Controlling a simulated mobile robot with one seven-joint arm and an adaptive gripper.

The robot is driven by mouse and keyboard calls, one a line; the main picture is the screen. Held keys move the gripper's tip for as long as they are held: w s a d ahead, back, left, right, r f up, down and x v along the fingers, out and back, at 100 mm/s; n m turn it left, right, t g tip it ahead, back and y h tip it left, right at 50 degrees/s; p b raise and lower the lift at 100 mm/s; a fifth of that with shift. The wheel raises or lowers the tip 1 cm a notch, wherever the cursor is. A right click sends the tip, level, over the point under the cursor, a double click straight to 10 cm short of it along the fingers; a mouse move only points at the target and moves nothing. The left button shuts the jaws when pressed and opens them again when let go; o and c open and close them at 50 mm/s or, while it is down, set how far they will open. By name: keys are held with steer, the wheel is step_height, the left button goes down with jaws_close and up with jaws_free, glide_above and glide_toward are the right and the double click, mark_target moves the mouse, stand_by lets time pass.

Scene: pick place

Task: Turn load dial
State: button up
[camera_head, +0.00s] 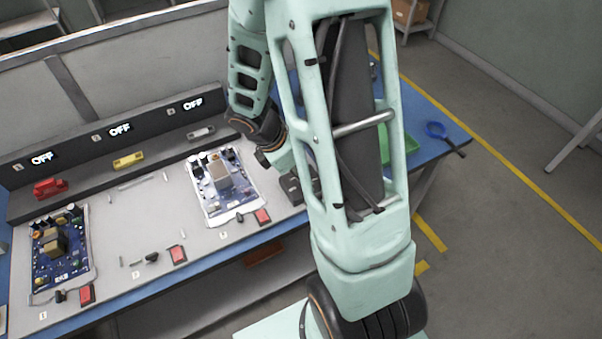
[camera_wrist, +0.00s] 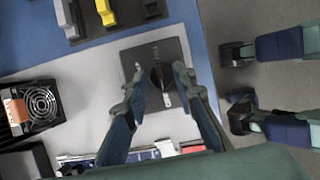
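The load dial is a black knob (camera_wrist: 160,76) on a dark square plate (camera_wrist: 133,56) with small pale markings, seen in the wrist view. My gripper (camera_wrist: 158,70) is open, with its two fingers on either side of the knob and their tips over the plate. I cannot tell whether either finger touches the knob. In the head view my arm covers most of that area and hides the gripper. A circuit board (camera_head: 222,185) lies on the bench left of the arm there, with a red switch (camera_head: 263,216) at its lower right.
Three displays reading OFF (camera_head: 120,130) line the bench's back ledge. Another circuit board (camera_head: 62,248) lies at left. In the wrist view, a fan unit (camera_wrist: 40,106) stands left of the plate, and yellow (camera_wrist: 104,12) and grey blocks lie above.

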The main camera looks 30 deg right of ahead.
steer(key=v, duration=1.2)
